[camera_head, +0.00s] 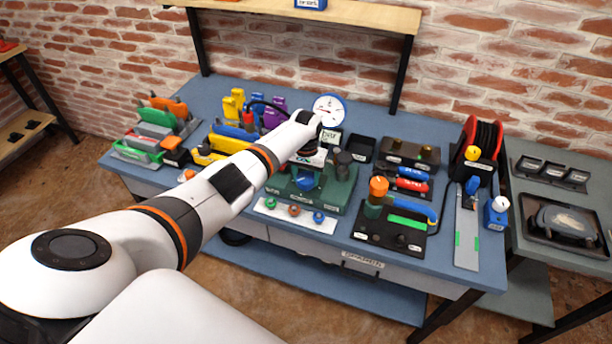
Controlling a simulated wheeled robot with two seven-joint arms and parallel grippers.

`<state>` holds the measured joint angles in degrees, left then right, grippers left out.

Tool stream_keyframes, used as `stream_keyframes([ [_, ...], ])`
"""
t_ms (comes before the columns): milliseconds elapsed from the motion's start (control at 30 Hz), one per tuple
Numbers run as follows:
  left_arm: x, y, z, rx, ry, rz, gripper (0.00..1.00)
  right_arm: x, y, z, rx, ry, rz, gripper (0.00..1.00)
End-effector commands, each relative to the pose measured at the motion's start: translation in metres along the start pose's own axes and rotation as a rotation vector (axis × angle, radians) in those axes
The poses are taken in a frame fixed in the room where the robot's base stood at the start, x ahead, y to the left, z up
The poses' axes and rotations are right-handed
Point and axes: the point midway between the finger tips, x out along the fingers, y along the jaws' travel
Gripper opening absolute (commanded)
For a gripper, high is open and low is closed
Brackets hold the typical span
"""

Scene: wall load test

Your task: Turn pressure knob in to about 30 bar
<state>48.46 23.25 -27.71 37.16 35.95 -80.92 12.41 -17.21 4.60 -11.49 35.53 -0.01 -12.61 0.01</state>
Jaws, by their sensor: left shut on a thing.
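A green block unit (335,195) stands at the middle of the blue workbench. A round white pressure gauge (329,109) with a blue rim stands upright behind it; its needle is too small to read. A small display marked "bar" (330,138) sits below the gauge. My left arm reaches in from the left, and its gripper (306,173) points down over the green unit. It is shut on a blue knob (305,184) at the front of the unit. The fingertips and part of the knob are hard to make out. My right gripper is out of view.
Close in front is a white strip with several coloured buttons (294,211). To the right stand a black base with an orange-topped part (378,187) and a red hose reel (482,140). Coloured tool racks (165,120) stand at the left. A shelf (320,14) spans above.

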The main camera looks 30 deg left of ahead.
Motion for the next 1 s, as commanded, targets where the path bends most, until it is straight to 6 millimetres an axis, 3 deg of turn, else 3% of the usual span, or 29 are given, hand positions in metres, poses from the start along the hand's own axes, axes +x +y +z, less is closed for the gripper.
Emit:
stream_keyframes([
  [1000, -0.0009, -0.0003, 0.0013, 0.966, -0.005, 0.0, 0.29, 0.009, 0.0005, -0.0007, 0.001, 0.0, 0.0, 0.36],
])
